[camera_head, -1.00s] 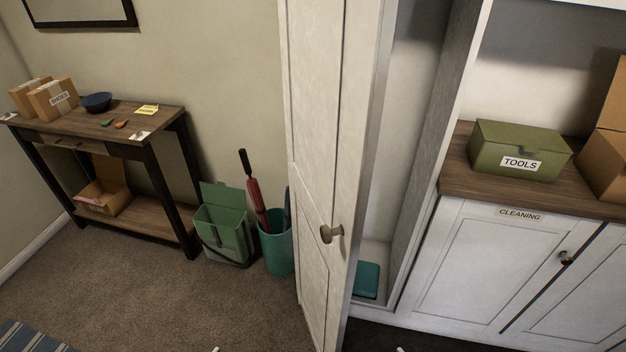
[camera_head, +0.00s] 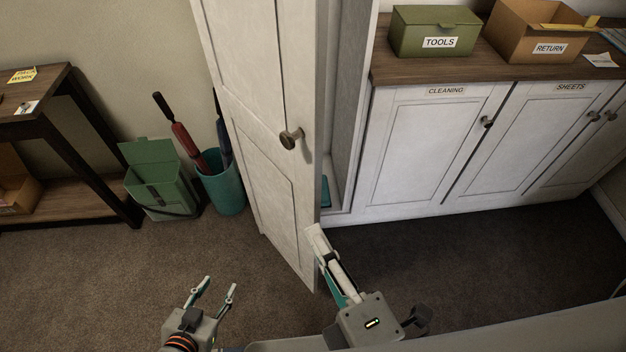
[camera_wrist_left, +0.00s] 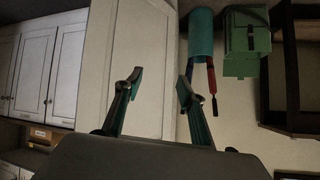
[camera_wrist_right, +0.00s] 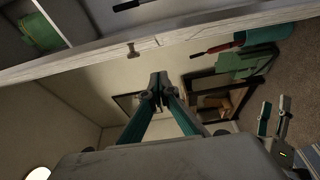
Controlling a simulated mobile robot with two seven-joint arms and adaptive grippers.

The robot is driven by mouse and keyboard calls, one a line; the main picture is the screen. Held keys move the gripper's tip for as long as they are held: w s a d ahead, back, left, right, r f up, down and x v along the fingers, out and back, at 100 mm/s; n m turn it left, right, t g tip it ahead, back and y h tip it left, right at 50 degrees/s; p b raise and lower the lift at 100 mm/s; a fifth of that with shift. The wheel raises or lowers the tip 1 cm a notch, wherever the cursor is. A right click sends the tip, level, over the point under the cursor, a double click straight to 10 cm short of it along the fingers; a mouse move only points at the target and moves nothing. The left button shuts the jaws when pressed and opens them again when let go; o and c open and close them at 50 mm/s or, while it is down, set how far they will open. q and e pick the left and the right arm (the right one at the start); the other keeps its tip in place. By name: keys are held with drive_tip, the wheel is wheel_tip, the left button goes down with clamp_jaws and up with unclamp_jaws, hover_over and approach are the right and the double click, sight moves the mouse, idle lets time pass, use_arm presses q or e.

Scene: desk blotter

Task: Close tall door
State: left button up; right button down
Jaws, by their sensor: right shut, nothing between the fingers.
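The tall door (camera_head: 262,140) is white with a round knob (camera_head: 291,138) and stands open, swung out from the tall cabinet (camera_head: 352,110). My right gripper (camera_head: 316,236) is shut and empty at the lower free edge of the door; whether it touches the door I cannot tell. In the right wrist view its closed fingertips (camera_wrist_right: 158,82) show below the door edge (camera_wrist_right: 170,36). My left gripper (camera_head: 217,285) is open and empty, low in front of the door's outer face. The left wrist view shows its spread fingers (camera_wrist_left: 160,90) with the door (camera_wrist_left: 140,50) beyond.
A green bin (camera_head: 160,180) and a teal bucket (camera_head: 222,190) with umbrellas stand left of the door. A wooden console table (camera_head: 45,100) is further left. Low white cabinets (camera_head: 430,150) carry a green tools box (camera_head: 434,30) and a cardboard box (camera_head: 540,32). Carpet in front is free.

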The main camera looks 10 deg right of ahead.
sight(311, 180)
drive_tip(key=w+p, duration=0.4)
drive_tip(key=w, duration=0.7)
drive_tip(key=shift+w+d+p, duration=0.1)
drive_tip(key=shift+w+p, duration=0.2)
drive_tip(key=shift+p, duration=0.05)
